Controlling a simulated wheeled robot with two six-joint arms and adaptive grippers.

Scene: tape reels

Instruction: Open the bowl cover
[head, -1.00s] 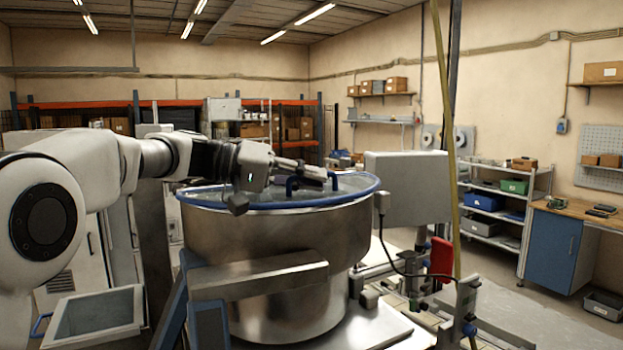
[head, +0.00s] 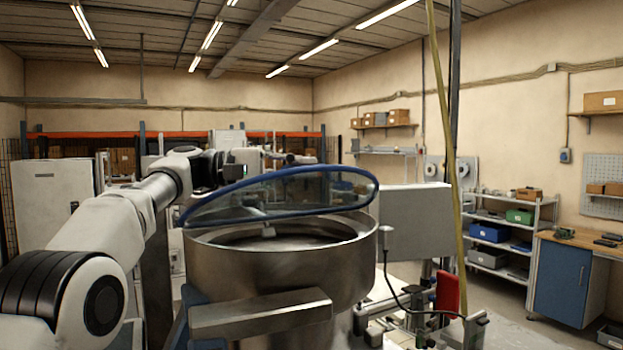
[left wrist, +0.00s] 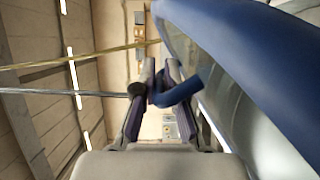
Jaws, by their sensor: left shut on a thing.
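The bowl (head: 280,275) is a large steel drum in the middle of the head view. Its clear cover (head: 275,197) with a blue rim is tilted up, and a gap shows the inside of the bowl at the near side. My left gripper (head: 288,160) is behind the raised cover and partly hidden. In the left wrist view my left gripper (left wrist: 160,84) is shut on the blue handle (left wrist: 181,88) of the cover. The cover's blue rim (left wrist: 250,60) fills the right of that view. My right gripper is not in view.
A grey box (head: 415,220) stands right of the bowl, with a yellow pole (head: 448,150) beside it. A steel bracket (head: 260,313) crosses the bowl's front. Shelves (head: 505,230) and a blue cabinet (head: 562,278) stand farther right.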

